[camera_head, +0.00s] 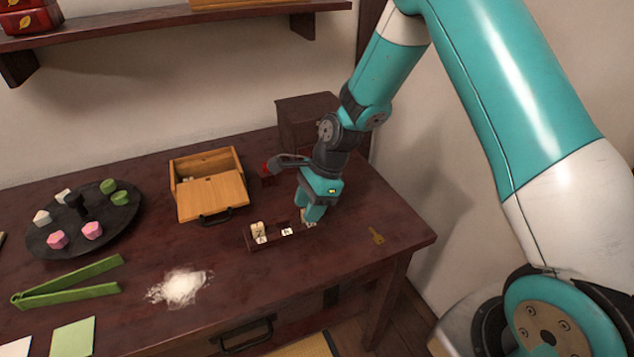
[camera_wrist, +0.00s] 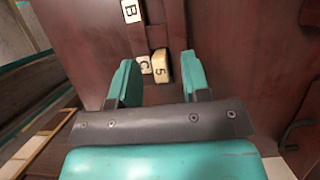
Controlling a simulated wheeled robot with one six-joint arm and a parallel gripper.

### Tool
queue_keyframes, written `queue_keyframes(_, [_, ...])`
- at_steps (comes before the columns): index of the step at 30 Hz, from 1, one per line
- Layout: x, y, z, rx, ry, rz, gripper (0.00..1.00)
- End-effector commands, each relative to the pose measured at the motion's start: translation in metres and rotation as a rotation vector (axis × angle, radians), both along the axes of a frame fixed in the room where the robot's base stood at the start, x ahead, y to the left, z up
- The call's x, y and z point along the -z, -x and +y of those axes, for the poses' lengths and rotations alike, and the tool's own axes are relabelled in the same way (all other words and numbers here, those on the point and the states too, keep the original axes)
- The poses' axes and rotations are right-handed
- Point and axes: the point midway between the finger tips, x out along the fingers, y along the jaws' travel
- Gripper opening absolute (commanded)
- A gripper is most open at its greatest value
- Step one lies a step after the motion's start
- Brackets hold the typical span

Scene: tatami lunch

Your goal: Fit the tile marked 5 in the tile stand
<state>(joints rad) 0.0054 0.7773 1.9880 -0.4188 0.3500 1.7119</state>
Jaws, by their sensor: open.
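The dark wooden tile stand (camera_head: 272,240) lies near the front right of the table. The cream tile marked 5 (camera_wrist: 161,67) is at the stand in the wrist view, touching or nearly touching a tile that looks marked C (camera_wrist: 145,65). My gripper (camera_wrist: 158,62) is open around the tile marked 5, with the right finger close to it and a wider gap on the left. In the head view my gripper (camera_head: 313,214) points down at the stand's right end and mostly hides the tiles there. I cannot tell how deep the tile marked 5 sits.
A tile marked B (camera_wrist: 130,10) lies farther along the stand. A wooden box (camera_head: 210,190) and a dark cabinet (camera_head: 300,120) stand behind. White powder (camera_head: 181,287), green tongs (camera_head: 70,282) and a round tray (camera_head: 98,238) are left.

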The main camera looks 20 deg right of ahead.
Motion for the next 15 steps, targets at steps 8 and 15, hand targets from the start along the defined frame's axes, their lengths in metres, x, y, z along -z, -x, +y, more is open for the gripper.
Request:
queue_keyframes(8, [-0.055, -0.001, -0.022, 0.003, 0.0, -0.006, 0.43])
queue_keyframes(15, [-0.111, -0.001, -0.045, 0.002, 0.0, -0.007, 0.43])
